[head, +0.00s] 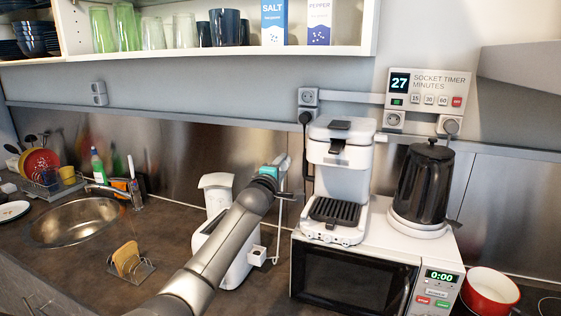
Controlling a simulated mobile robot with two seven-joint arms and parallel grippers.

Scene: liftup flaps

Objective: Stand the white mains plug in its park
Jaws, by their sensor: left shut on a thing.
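My left gripper (284,194) is at the middle of the view, above the counter and just left of the coffee machine. It is shut, with a pale thing at its fingertips that looks like the white mains plug; its shape is mostly hidden and too small to make out. A thin pale cord (277,240) seems to run down below the fingers. A small white box (257,255), which may be the park, is on the counter below the gripper, beside the white toaster (228,256). The gripper is above this box and apart from it. My right gripper is out of view.
The white coffee machine (342,150) and black kettle (424,185) stand on the microwave (353,276). The socket timer (427,88) is on the wall. A toast rack (131,272) stands left of my arm; the sink (75,223) is further left.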

